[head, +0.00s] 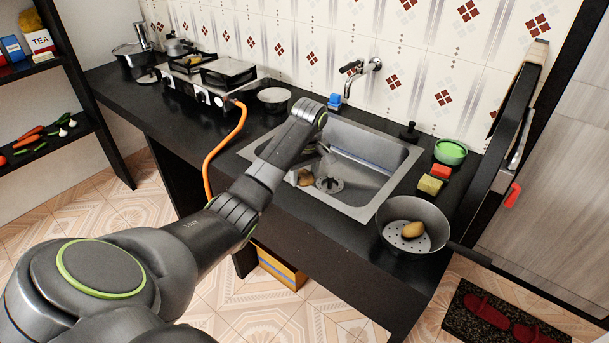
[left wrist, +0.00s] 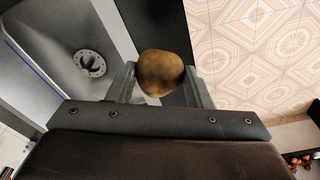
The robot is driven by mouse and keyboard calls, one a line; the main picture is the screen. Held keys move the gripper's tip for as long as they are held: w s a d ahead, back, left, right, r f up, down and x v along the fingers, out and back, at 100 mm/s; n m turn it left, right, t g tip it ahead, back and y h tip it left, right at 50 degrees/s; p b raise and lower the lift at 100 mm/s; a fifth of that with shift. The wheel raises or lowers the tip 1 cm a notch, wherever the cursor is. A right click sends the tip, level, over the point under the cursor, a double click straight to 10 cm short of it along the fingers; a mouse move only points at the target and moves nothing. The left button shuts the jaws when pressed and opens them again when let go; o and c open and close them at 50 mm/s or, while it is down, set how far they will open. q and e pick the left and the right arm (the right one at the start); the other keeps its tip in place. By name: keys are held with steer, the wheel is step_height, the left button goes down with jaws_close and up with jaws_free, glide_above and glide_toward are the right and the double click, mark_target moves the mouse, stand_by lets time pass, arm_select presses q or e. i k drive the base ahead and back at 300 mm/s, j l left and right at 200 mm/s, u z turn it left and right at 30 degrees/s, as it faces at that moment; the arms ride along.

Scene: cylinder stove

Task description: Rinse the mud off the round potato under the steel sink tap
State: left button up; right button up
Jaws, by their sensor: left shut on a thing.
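The round potato (left wrist: 160,73) is brown and sits between the two fingers of my left gripper (left wrist: 162,84) in the left wrist view. The gripper is shut on it. In the head view the potato (head: 305,177) shows just below my left forearm, over the left front part of the steel sink (head: 384,178); the arm hides most of the gripper. The steel tap (head: 361,73) is on the tiled wall behind the sink, apart from the potato. I see no clear water stream. The sink drain also shows in the left wrist view (left wrist: 90,63). My right gripper is not in view.
A colander pan (head: 392,215) holding a yellowish potato (head: 413,229) stands right of the sink. Sponges (head: 430,184) and a green bowl (head: 450,152) sit behind it. A gas stove (head: 205,80) with an orange hose (head: 225,140) and a metal bowl (head: 273,99) are left.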

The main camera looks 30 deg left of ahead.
mark_target(360, 62)
steer(key=i+j+z, duration=0.2)
steer(key=j, duration=0.15)
steer(key=i+j+z, duration=0.15)
steer(key=j, duration=0.2)
steer(key=i+j+z, duration=0.2)
steer(key=j, duration=0.15)
